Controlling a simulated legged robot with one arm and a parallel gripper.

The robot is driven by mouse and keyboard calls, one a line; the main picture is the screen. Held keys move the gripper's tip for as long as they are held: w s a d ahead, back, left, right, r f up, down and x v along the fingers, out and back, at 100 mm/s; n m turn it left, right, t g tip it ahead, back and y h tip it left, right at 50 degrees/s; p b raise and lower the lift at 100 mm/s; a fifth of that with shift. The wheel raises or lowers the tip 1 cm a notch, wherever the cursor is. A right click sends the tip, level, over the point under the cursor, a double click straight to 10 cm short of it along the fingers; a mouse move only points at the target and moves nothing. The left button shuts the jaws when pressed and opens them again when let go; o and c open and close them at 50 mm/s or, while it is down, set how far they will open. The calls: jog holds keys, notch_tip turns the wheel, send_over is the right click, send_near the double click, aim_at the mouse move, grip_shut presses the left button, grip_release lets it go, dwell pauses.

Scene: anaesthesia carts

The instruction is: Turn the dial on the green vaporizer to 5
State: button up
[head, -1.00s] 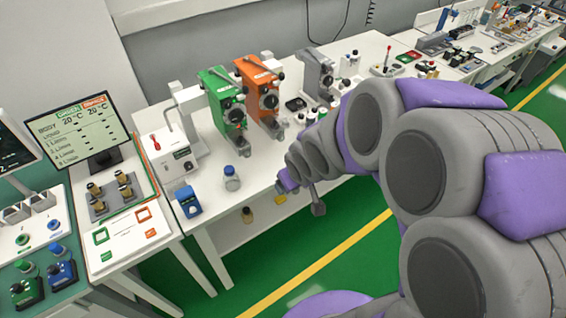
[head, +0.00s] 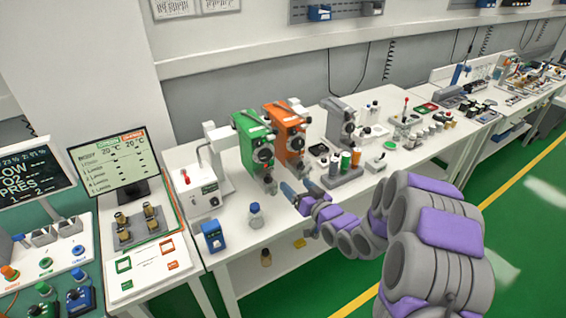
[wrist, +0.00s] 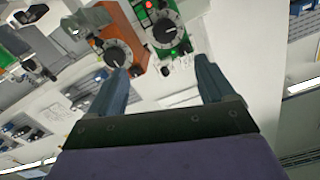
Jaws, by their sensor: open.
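The green vaporizer (head: 250,138) stands upright on the white table in the head view, left of the orange vaporizer (head: 290,128). Its round dark dial (head: 263,155) faces the front. In the wrist view the picture is turned, and the green vaporizer's dial (wrist: 167,33) shows at top centre, with a red and a green light near it. The orange vaporizer's dial (wrist: 117,54) lies to its left, close to the left fingertip. My gripper (wrist: 166,75) is open and empty, its fingers apart, in front of the two vaporizers and touching neither. The dial numbers are too small to read.
A grey device (head: 340,125) stands right of the orange vaporizer, with several small bottles before it. A blue-capped bottle (head: 256,215) and a blue box (head: 212,236) stand near the table's front edge. A monitor (head: 113,163) stands at left.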

jog(key=b, duration=0.2)
send_near(267, 157)
jog(key=shift+t, duration=0.3)
jog(key=x, duration=0.7)
jog(key=shift+a+f, duration=0.25)
jog(key=shift+a, duration=0.1)
jog(key=shift+w+a, duration=0.25)
jog(key=shift+w, duration=0.5)
jog(key=c, duration=1.1)
